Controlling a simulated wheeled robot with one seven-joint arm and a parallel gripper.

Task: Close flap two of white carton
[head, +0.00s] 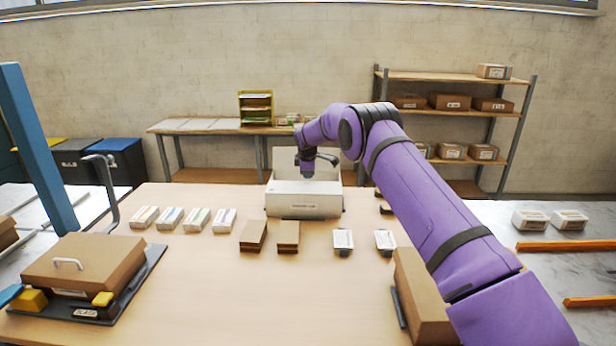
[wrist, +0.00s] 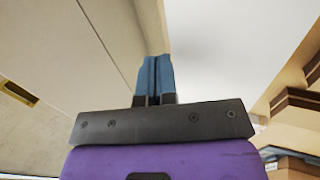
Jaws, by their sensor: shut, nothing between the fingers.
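The white carton (head: 303,199) stands at the far middle of the table in the head view, its labelled front facing me. A raised white panel (head: 290,162) shows at its back, behind my gripper. My gripper (head: 307,175) points down just above the carton's front part. In the wrist view my gripper (wrist: 157,78) has its blue fingers together with nothing between them. A broad white surface (wrist: 215,60) lies close on the right of the fingers, and a beige surface (wrist: 60,70) on the left. Whether the fingers touch the carton, and which flap is which, I cannot tell.
Several small packs (head: 183,218) stand in a row at left. Brown boxes (head: 253,236) and white-topped packs (head: 343,240) sit in front of the carton. A large brown box (head: 95,262) is at front left, another (head: 425,295) at front right. The table's front middle is clear.

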